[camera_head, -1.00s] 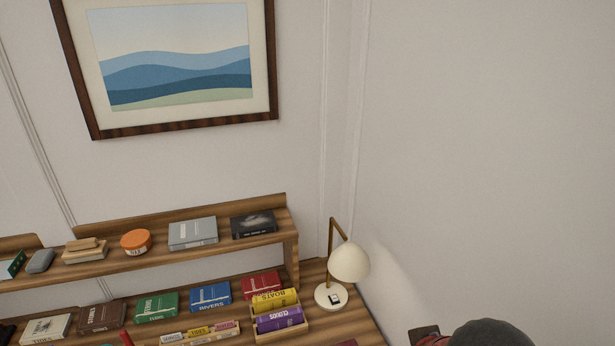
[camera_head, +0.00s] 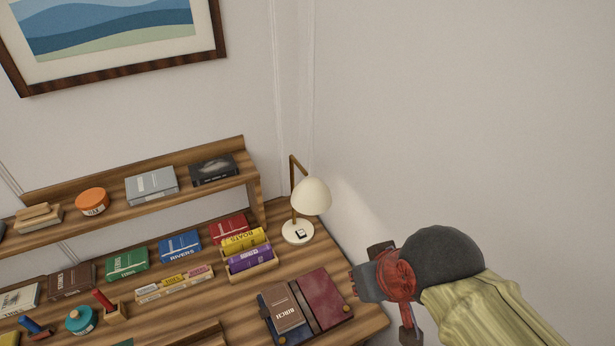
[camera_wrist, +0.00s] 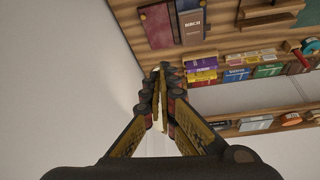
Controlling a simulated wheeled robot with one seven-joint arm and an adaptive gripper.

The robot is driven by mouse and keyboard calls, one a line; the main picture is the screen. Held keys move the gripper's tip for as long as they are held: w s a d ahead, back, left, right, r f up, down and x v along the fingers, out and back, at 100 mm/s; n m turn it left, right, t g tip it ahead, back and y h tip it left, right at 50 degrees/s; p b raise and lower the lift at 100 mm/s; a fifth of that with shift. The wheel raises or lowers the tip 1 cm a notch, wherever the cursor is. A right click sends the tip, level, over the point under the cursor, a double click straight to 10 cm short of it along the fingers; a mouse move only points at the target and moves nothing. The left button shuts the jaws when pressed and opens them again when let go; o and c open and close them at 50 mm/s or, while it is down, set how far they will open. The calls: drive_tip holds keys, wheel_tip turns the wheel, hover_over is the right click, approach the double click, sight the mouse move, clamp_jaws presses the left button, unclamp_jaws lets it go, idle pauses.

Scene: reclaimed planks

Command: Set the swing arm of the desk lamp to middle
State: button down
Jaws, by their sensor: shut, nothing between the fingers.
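The desk lamp stands at the right end of the desk against the wall corner. Its cream shade (camera_head: 313,196) hangs right of the brass swing arm (camera_head: 293,182), above a round cream base (camera_head: 298,232) with a small dark switch. The swing arm's upper part slants down to the right toward the shade. My gripper (camera_head: 356,282) is right of and nearer than the lamp, apart from it. In the wrist view my gripper (camera_wrist: 160,74) is shut and empty. A pale patch behind its fingers may be the lamp, mostly hidden.
A dark red folder (camera_head: 324,298) and a brown BIRCH book (camera_head: 284,307) lie on the desk in front of the lamp. The shelf (camera_head: 252,192) ends left of the lamp. The right wall is bare.

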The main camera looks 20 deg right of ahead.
drive_tip(key=c, duration=2.6)
unclamp_jaws()
drive_tip(key=shift+o, duration=0.6)
drive_tip(key=shift+w+r, duration=0.1)
drive_tip(key=shift+r, duration=0.05)
drive_tip(key=o, duration=0.5)
drive_tip(key=w+r+p, duration=0.3)
drive_tip(key=w+r, duration=0.2)
drive_tip(key=w, duration=0.3)
drive_tip(key=shift+w+d+p, duration=0.15)
drive_tip(key=shift+d+p, duration=0.1)
drive_tip(key=shift+p, duration=0.15)
drive_tip(key=shift+o, duration=0.5)
drive_tip(key=w+r+h+p, duration=0.1)
drive_tip(key=w+p, duration=0.3)
drive_tip(key=w, duration=0.8)
drive_tip(key=shift+r+n, duration=0.4)
drive_tip(key=shift+r, duration=0.4)
drive_tip(key=n+p, duration=0.1)
drive_tip(key=p, duration=0.6)
approach(300, 166)
drive_tip(key=w+f, duration=0.2)
drive_tip(key=shift+g, duration=0.4)
drive_tip(key=x, duration=0.7)
drive_tip(key=shift+s+d+p, duration=0.1)
drive_tip(key=shift+s+p, duration=0.05)
drive_tip(key=shift+p, duration=0.15)
